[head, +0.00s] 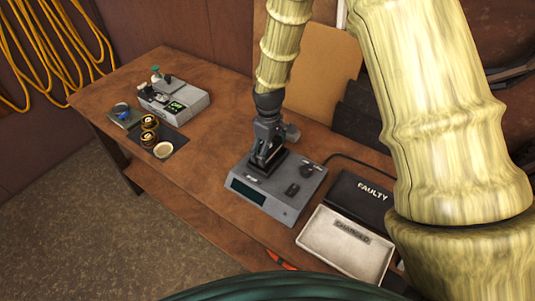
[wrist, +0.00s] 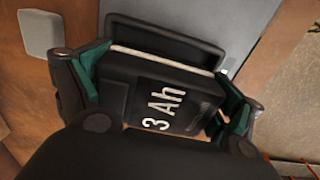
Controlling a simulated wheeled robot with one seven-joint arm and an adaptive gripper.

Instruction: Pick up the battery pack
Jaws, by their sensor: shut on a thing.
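The battery pack (wrist: 155,90) is a dark block marked "3 Ah" with a pale line along its upper edge. My gripper (wrist: 160,98) is shut on it, with green-padded fingers at its left and right sides. In the head view my gripper (head: 267,145) points down over a grey bench unit (head: 275,190) with a display and dark knobs. The pack is mostly hidden there between the fingers. I cannot tell whether the pack touches the unit.
A second grey device (head: 180,98), dark-and-gold rolls (head: 149,130) and a pale disc (head: 162,150) stand left. Bench top (head: 215,150) between them is bare.

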